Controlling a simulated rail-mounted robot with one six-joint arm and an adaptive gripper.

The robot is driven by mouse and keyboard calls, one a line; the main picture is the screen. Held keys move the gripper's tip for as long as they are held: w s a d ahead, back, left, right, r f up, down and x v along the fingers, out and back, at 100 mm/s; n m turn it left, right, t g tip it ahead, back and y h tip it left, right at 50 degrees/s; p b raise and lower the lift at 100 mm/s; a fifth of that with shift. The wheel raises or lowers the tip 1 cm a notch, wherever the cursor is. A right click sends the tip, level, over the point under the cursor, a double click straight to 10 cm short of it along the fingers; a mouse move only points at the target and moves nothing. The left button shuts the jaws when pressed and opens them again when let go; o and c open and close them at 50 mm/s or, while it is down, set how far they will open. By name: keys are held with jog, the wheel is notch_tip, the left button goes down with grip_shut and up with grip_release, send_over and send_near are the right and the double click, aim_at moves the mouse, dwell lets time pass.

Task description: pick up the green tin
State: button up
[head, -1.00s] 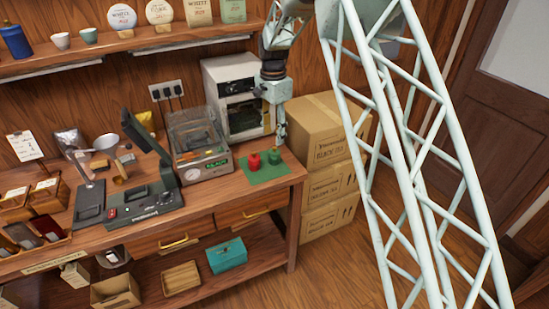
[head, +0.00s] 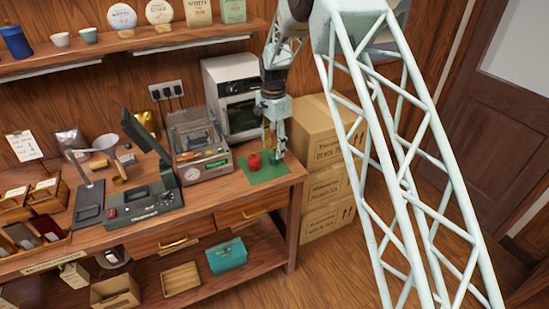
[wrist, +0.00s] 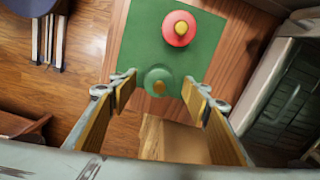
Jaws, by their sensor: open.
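The green tin (wrist: 158,76), round with a brass-coloured knob on its lid, stands on the green mat (wrist: 130,38) near the mat's edge. In the wrist view my gripper (wrist: 159,86) is open, with one finger to each side of the tin and gaps showing on both sides. In the head view my gripper (head: 274,143) is low over the mat and largely hides the green tin. A red tin (wrist: 180,29) with a similar knob stands on the same mat; it also shows in the head view (head: 254,161), left of my gripper.
The mat lies at the right end of the wooden workbench (head: 232,201). A glass-lidded machine (head: 208,165) stands to the left, and a silver oven-like appliance (head: 222,78) behind. Stacked cardboard boxes (head: 322,185) stand on the floor right of the bench.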

aim_at(274, 152)
jog(key=shift+f, duration=0.15)
jog(key=shift+f, duration=2.5)
jog(key=c, duration=0.9)
